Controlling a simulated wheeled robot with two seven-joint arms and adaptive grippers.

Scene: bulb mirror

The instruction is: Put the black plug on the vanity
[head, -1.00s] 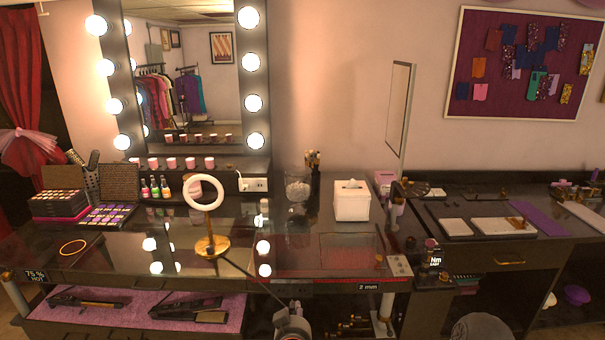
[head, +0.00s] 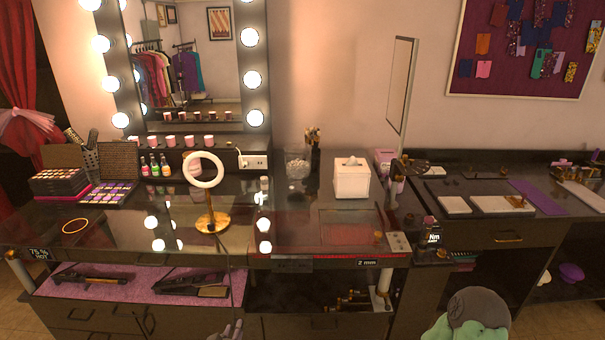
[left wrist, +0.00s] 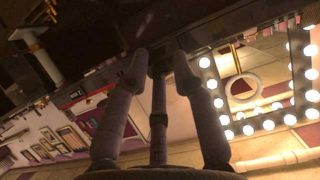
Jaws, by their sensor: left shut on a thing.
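My left gripper (head: 230,333) is low at the bottom edge of the head view, in front of the vanity (head: 115,258). In the left wrist view its two fingers (left wrist: 160,66) are closed in on a small dark piece, which appears to be the black plug (left wrist: 159,72). The plug itself is not clear in the head view. A thin dark cord (head: 229,285) runs up from the gripper toward the ring light (head: 206,170), which stands on its gold base on the glass top. My right gripper is not in view.
A white tissue box (head: 351,181) and makeup palettes (head: 107,193) stand on the top. Hair irons (head: 95,279) lie on a pink mat below. A grey rounded object (head: 477,307) is in front, right.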

